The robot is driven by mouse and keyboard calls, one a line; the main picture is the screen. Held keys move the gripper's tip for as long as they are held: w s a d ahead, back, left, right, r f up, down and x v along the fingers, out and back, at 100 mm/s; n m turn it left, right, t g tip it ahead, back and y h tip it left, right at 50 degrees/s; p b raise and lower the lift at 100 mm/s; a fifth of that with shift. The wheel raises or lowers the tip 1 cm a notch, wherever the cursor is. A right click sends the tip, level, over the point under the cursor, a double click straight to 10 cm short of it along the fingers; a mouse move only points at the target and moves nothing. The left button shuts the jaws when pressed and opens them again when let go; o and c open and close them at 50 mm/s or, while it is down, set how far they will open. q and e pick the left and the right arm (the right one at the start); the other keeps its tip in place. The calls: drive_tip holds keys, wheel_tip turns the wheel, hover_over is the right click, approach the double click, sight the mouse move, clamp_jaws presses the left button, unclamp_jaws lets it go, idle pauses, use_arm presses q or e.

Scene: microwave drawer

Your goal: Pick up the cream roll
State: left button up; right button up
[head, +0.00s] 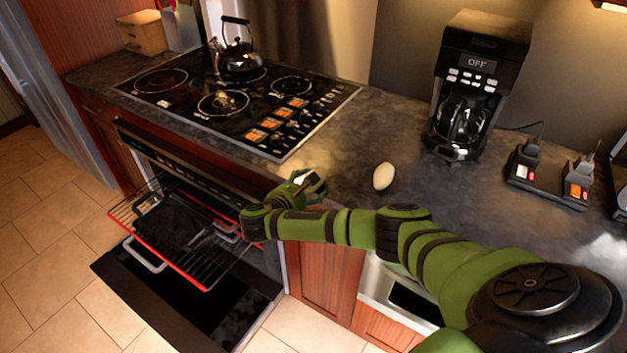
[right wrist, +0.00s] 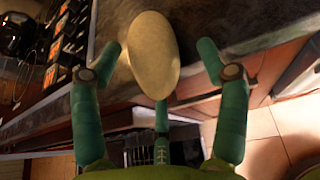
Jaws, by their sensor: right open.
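The cream roll (head: 384,176) is a pale oval on the dark countertop, right of the stove and left of the coffee maker. In the right wrist view the cream roll (right wrist: 153,54) shows large, ahead of my open fingers and between their tips. My right gripper (head: 309,181) is at the front edge of the counter, left of the roll and apart from it in the head view. In the right wrist view my right gripper (right wrist: 160,58) has its green fingers spread wide with nothing held. My left gripper does not show in these frames.
A black cooktop (head: 222,101) with a kettle (head: 241,52) lies left. The oven door (head: 180,300) is down, with a rack (head: 135,212) pulled out. A coffee maker (head: 470,90) and a radio dock (head: 548,177) stand right. Counter around the roll is clear.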

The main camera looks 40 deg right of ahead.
drive_tip(key=c, duration=1.2)
drive_tip(key=shift+s+a, duration=0.1)
drive_tip(key=shift+f, duration=0.1)
